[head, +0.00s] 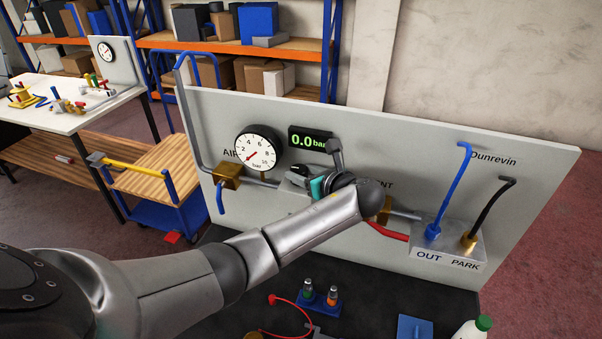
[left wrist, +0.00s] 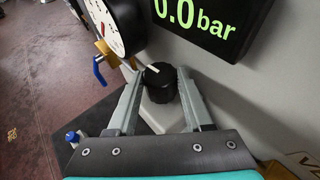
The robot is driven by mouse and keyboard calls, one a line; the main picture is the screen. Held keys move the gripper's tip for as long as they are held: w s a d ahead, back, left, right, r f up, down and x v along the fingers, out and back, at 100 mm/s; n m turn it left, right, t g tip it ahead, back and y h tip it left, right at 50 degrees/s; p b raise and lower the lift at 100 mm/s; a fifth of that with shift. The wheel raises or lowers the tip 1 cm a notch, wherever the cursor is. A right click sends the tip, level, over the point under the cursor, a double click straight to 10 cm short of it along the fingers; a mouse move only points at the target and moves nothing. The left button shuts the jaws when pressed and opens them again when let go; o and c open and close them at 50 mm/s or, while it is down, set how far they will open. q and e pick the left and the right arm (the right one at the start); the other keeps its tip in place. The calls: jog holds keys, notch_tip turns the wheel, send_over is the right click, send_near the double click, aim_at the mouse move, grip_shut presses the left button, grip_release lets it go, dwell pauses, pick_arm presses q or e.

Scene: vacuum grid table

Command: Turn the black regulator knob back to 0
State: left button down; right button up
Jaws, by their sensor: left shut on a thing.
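The black regulator knob (left wrist: 161,88) shows in the left wrist view between the two grey fingers of my left gripper (left wrist: 160,76), which is shut on it. A pale pointer mark (left wrist: 153,68) shows on the knob; I cannot read any scale beside it. The green display (head: 309,140) reads 0.0 bar. The round gauge (head: 258,148) has its red needle pointing to the lower left. My right gripper is not in view.
The grey panel (head: 520,185) carries a brass valve (head: 228,176) left of my gripper and an OUT/PARK block (head: 447,238) with blue and black hoses at right. Small bottles in a blue holder (head: 318,303) and a green-capped bottle (head: 475,330) stand in front.

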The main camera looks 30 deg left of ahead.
pick_arm(q)
jog(key=shift+w+d+f+n+g+y+b, duration=0.1)
jog(key=shift+n+g+y+b, duration=0.1)
jog(key=shift+n+g, duration=0.3)
jog(key=shift+w+n+g+y+b, duration=0.1)
jog(key=shift+n+g+b, duration=0.05)
jog(key=shift+n+g, duration=0.3)
jog(key=shift+f+n+g+b, duration=0.1)
jog(key=shift+n+g+b, duration=0.6)
jog(key=shift+g, duration=0.15)
jog(key=n+g+b, duration=0.3)
jog(key=b, duration=0.2)
jog(key=shift+w+g+y, duration=0.1)
jog(key=shift+g+y, duration=0.2)
jog(key=c, duration=0.6)
grip_release()
